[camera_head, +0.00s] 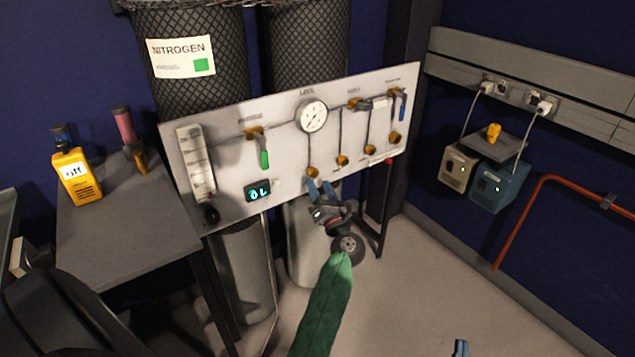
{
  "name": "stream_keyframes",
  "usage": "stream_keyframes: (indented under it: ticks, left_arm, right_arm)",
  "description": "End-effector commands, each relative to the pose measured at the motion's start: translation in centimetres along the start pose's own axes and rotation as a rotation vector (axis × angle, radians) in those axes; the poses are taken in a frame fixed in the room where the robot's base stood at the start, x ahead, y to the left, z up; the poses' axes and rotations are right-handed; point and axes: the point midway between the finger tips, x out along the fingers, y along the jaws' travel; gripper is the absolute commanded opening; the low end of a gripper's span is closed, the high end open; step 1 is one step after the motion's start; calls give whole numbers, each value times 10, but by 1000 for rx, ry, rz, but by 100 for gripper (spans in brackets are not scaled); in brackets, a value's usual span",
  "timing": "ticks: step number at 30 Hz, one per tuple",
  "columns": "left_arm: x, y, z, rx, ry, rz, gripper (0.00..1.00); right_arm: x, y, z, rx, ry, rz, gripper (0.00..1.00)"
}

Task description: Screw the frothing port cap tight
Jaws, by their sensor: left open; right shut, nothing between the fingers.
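A white upright panel (230,140) carries a row of small brass caps or ports along its lower edge. The leftmost brass cap (312,172) is just above my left gripper (320,186), whose two blue fingers are open and point up at it. I cannot tell if they touch it. Further brass fittings sit to the right: one (342,161), another (370,149) and one at the right end (395,138). The labels are too small to read, so I cannot tell which is the frothing port. My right gripper (460,348) shows only its blue fingertips, shut and empty, at the bottom edge.
A round gauge (312,116), green-handled valve (264,157) and digital display (258,191) are on the panel. Dark-netted cylinders stand behind. Floor on the right is clear before a red pipe (520,222).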

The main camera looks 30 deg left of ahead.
Motion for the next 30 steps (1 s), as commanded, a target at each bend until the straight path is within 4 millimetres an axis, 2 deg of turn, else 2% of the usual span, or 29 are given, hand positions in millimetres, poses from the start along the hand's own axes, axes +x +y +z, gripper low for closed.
stream_keyframes:
  ticks: [1,6,11,30]
  left_arm:
    - [-10,-1,-1,0,2,-3,48]
    - [-34,-1,-1,0,2,-2,48]
    - [-47,-1,0,-1,0,-2,48]
    - [-50,-1,0,7,0,-1,48]
  right_arm:
    - [1,0,-3,-1,10,-1,0]
    - [5,0,-16,-4,45,-3,0]
    - [8,0,-22,-6,66,-5,0]
    - [3,-3,-17,-2,54,-4,0]
